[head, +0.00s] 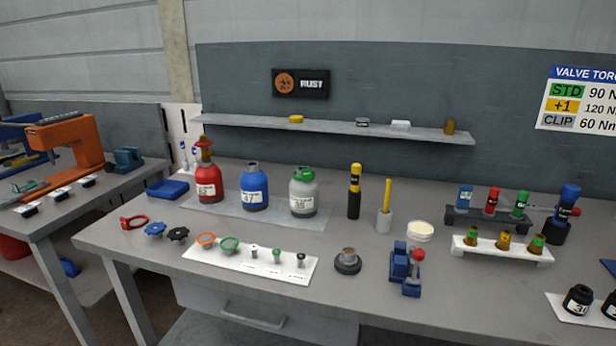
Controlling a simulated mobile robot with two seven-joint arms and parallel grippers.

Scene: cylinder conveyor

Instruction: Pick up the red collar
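A red ring-shaped piece with a small tab, which looks like the red collar (122,223), lies flat at the left front of the workbench (130,250). It is left of a blue handwheel (155,230) and a black handwheel (178,234), apart from both. An orange ring (206,239) and a green ring (229,244) lie on a white strip (245,263) to its right. A red cylinder (208,184) with a red top stands behind. Neither of my grippers is in view.
A blue cylinder (254,187) and a grey cylinder (302,194) with a green top stand beside the red one on a grey mat. A blue tray (167,189) lies behind the red collar. A blue clamp (405,268) and small racks crowd the right. The bench front edge is close to the collar.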

